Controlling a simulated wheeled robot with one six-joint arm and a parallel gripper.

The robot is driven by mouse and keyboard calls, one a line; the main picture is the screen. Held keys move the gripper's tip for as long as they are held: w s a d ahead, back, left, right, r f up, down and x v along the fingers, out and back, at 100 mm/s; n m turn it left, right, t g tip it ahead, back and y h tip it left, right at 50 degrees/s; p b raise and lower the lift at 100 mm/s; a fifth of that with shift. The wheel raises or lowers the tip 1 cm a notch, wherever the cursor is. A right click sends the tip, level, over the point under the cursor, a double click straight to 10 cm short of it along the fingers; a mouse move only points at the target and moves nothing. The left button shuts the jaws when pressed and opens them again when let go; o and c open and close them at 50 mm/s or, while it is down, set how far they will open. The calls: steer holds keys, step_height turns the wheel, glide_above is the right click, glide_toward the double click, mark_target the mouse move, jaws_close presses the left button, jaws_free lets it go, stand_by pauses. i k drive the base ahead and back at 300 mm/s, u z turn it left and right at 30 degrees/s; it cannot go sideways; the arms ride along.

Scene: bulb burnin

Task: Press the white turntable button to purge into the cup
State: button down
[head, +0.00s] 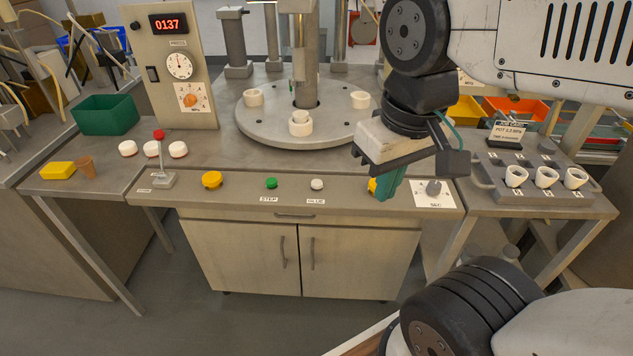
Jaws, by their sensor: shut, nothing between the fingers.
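The white button (317,184) sits on the front panel strip above a small label that seems to read "GLUE". A green button (271,183) labelled "STEP" is to its left. The grey turntable (270,125) stands behind, with several white ring-like cups on it, one (300,124) at the front under the central column. A small brown cup (87,167) stands at the far left. My gripper (385,190) is shut and empty, to the right of the white button and near the dial plate. Whether its tips touch the panel cannot be told.
A red-knobbed lever (160,160) and a yellow button (212,180) are on the panel's left. A dial labelled "SEC" (434,188) is right of my gripper. A grey tray (540,190) holds white cups. A gauge panel (168,75) reads 0137.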

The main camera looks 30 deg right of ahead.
mark_target(316, 184)
steer(key=z, duration=1.9)
steer(key=k, duration=0.45)
steer(key=u, duration=0.9)
